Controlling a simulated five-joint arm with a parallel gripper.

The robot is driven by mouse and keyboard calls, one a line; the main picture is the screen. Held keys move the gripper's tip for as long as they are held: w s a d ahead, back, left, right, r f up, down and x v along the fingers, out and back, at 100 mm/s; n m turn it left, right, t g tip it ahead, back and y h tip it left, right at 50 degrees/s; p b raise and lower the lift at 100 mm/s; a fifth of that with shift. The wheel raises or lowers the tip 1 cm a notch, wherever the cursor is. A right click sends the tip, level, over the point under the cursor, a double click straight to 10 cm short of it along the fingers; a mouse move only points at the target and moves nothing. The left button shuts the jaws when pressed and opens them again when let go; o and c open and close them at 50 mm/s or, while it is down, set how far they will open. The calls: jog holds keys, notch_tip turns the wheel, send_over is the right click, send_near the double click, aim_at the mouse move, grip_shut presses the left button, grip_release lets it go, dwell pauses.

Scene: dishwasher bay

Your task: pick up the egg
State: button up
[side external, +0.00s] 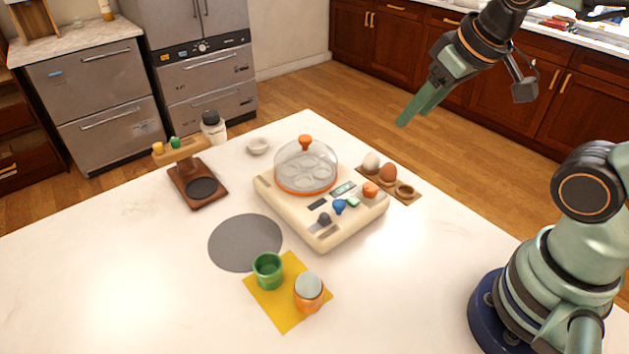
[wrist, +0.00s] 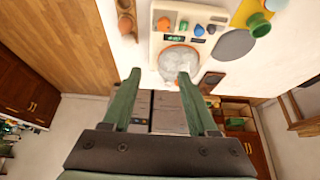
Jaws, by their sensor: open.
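A white egg (side external: 371,159) and a brown egg (side external: 388,173) sit in a small wooden holder (side external: 413,199) on the white table, right of the egg cooker. The holder's front hollow (side external: 404,189) looks empty. The brown egg also shows near the top left of the wrist view (wrist: 125,25); I cannot make out the white egg there. My gripper (side external: 413,116) is raised beyond the table's far right edge, apart from the eggs. In the wrist view its two fingers (wrist: 160,74) are spread with nothing held between them.
The cream egg cooker (side external: 320,234) has a clear lid (side external: 306,166) with an orange knob. A green cup (side external: 268,270) and an orange cup with a pale top (side external: 309,293) stand on a yellow mat (side external: 286,322). A wooden stand (side external: 197,187) is left. The front-left table is clear.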

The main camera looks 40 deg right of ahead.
jog(key=m+g, duration=0.6)
jog(key=m, duration=0.8)
send_over(372, 157)
notch_tip(372, 157, down, 12)
jog(key=f, duration=0.6)
jog(key=shift+w+d+f, duration=0.15)
jog(key=shift+w+d, duration=0.1)
jog(key=shift+w, duration=0.1)
jog(key=shift+d+f, duration=0.15)
jog(key=shift+f, duration=1.2)
jog(key=shift+d+f, duration=0.1)
jog(key=shift+f, duration=1.2)
jog(key=c, duration=0.3)
